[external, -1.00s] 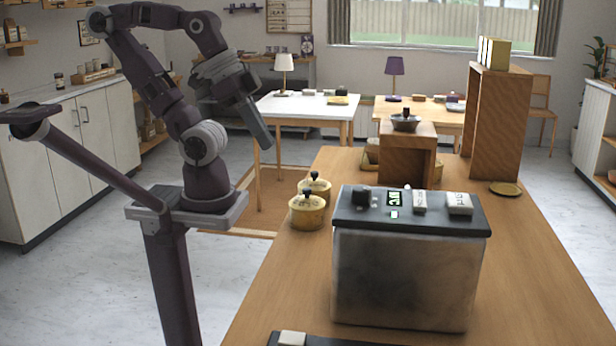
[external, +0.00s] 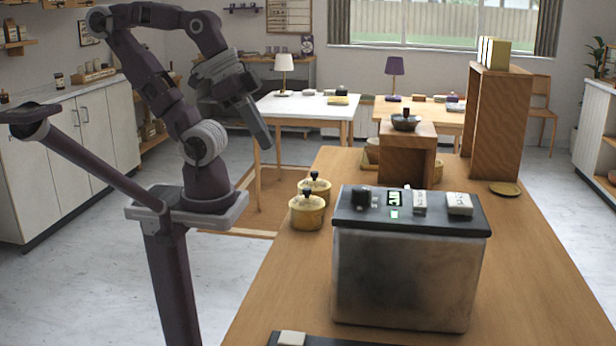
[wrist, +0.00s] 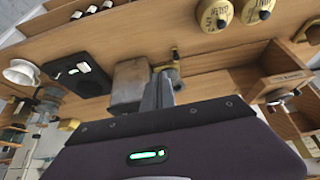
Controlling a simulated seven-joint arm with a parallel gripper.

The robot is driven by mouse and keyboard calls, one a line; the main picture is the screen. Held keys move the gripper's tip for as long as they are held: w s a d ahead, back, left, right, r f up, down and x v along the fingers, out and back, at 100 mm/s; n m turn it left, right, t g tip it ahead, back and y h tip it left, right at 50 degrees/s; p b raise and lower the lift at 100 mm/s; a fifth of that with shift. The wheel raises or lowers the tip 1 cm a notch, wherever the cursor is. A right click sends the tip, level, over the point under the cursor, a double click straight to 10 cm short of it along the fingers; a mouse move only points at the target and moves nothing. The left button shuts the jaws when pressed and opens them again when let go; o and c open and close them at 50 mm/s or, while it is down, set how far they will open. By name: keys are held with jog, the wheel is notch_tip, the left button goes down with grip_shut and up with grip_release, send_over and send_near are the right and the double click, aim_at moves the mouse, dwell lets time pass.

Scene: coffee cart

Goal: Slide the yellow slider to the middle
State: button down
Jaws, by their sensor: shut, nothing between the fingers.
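I cannot make out a yellow slider for certain in either view. A dark panel (external: 330,341) with a pale block (external: 291,338) on it is cut off by the bottom edge of the external view. My gripper (external: 263,140) hangs in the air left of the wooden counter, apart from everything, its fingers shut and empty. In the wrist view its fingers (wrist: 158,92) point toward the counter. A dark panel with pale blocks (wrist: 78,75) lies left of them there.
A steel machine with a dark top (external: 410,270) stands on the counter (external: 530,290). Two yellow lidded pots (external: 307,212) stand left of it. A wooden stand (external: 407,155) and a tall wooden shelf (external: 497,130) are behind. The counter's right side is mostly clear.

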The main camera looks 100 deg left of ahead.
jog(key=c, duration=2)
grip_release()
jog(key=o, duration=0.7)
jog(key=w+n, duration=0.2)
jog(key=w+f+n+g, duration=0.1)
jog(key=w, duration=0.1)
jog(key=shift+a, duration=0.25)
jog(key=w+a+f+n+g, duration=0.1)
jog(key=w+f+n, duration=0.2)
jog(key=w+f, duration=0.1)
jog(key=w+a+f+n+g, duration=0.2)
jog(key=w+f+n, duration=0.2)
jog(key=f, duration=0.1)
jog(key=w+a+f+n+g, duration=0.1)
jog(key=w+f+n, duration=0.3)
jog(key=shift+w+a+f, duration=0.3)
jog(key=shift+n+g, duration=0.3)
jog(key=shift+n, duration=0.2)
notch_tip(320, 180, down, 7)
jog(key=shift+w+a, duration=0.1)
jog(key=shift+f, duration=0.6)
grip_shut()
jog(key=shift+w+r, duration=0.1)
